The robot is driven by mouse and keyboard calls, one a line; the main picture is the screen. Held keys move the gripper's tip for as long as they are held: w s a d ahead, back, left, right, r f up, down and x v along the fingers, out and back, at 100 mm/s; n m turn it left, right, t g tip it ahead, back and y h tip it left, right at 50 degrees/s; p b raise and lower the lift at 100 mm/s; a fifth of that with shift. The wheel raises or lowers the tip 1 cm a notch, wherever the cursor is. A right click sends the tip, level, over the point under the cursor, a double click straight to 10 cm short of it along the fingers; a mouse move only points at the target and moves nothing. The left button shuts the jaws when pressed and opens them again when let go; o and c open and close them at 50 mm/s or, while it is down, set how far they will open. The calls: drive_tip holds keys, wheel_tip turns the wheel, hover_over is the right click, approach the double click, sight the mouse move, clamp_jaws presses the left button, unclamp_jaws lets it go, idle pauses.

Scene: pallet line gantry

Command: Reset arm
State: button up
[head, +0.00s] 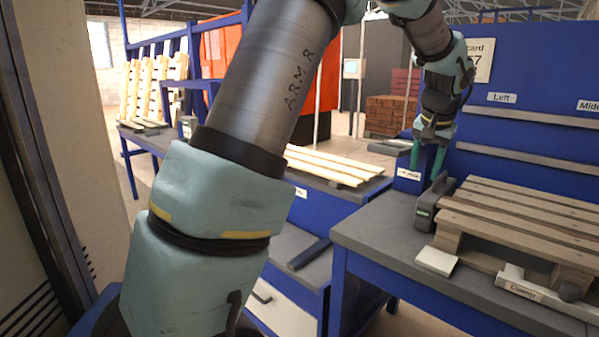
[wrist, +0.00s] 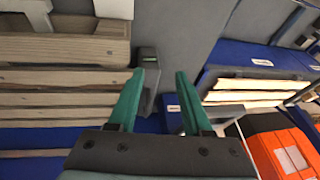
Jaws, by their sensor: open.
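My arm rises through the middle of the head view and bends over to the right. My gripper (head: 428,158) points down above the far edge of the grey-topped workbench (head: 375,232), close to the blue back panel. In the wrist view my gripper (wrist: 160,95) shows two green fingers spread apart with nothing between them. A dark grey-green device (head: 430,208) stands on the bench just below and beside the fingers. It also shows in the wrist view (wrist: 148,75), near the left finger.
A wooden pallet (head: 520,215) lies on the bench at the right, with a labelled clamp (head: 540,293) in front. A white block (head: 436,261) lies by the pallet. A blue panel (head: 530,135) with ledges stands behind. Light planks (head: 335,166) lie on a second bench. The bench's left front is clear.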

drive_tip(key=s+a+f+n+g, duration=0.1)
drive_tip(key=s+a+f+n, duration=0.15)
drive_tip(key=a, duration=0.85)
drive_tip(key=s+a+f+n, duration=0.1)
drive_tip(key=a+f, duration=0.2)
drive_tip(key=a, duration=0.8)
drive_tip(key=s+a+f+n+g+p, duration=0.1)
drive_tip(key=s+a+f+n, duration=0.2)
drive_tip(key=s+a, duration=0.8)
drive_tip(key=a+f, duration=0.1)
drive_tip(key=a, duration=0.2)
drive_tip(key=shift+s+f+y, duration=0.2)
drive_tip(key=shift+f+y, duration=0.15)
drive_tip(key=shift+y, duration=0.05)
